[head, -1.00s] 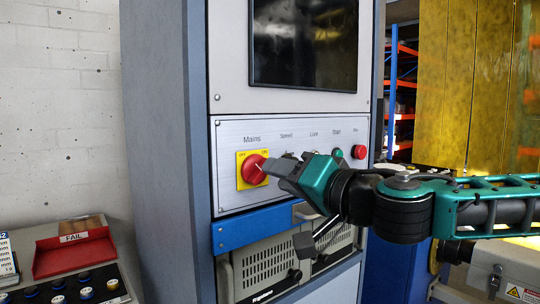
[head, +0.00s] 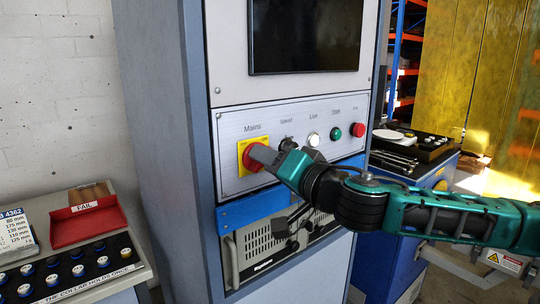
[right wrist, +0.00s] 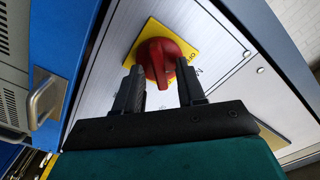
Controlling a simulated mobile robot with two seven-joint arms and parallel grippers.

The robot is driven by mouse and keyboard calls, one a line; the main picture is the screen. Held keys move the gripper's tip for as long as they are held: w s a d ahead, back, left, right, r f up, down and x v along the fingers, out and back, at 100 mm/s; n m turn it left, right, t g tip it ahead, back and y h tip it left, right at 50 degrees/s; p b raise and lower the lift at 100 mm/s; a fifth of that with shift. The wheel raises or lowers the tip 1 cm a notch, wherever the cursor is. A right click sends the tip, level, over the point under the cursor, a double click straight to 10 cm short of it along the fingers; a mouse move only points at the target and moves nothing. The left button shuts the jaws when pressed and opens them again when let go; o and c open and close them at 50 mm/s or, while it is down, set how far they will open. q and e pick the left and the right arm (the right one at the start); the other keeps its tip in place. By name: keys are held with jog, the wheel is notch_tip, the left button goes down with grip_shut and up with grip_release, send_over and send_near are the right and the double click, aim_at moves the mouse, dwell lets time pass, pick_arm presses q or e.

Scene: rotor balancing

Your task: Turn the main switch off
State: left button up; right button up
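The main switch is a red rotary knob (head: 249,156) on a yellow plate (head: 244,145), under the label "Mains" on the panel's left. In the right wrist view the red knob (right wrist: 163,56) is just ahead of the fingers, with the near end of its grip between the two tips. My right gripper (head: 266,156) is at the switch and hides part of the knob in the head view. Its fingers (right wrist: 161,70) are open, one on each side of the grip, with gaps visible. Which mark the knob points to is hard to read now. My left gripper is not in view.
Right of the switch are a speed knob (head: 287,143), a white lamp (head: 313,139), a green button (head: 336,133) and a red button (head: 357,130). A blue drawer front with a handle (right wrist: 46,101) lies below the panel. A red FAIL tray (head: 88,224) stands left.

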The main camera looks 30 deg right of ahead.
grip_shut()
dwell(0.3)
jog(key=shift+n, duration=0.4)
jog(key=n+p, duration=0.1)
jog(key=n, duration=0.7)
jog(key=n+p, duration=0.2)
jog(key=n, duration=0.6)
jog(key=shift+a+n, duration=0.2)
jog(key=shift+n, duration=0.2)
dwell(0.5)
grip_release()
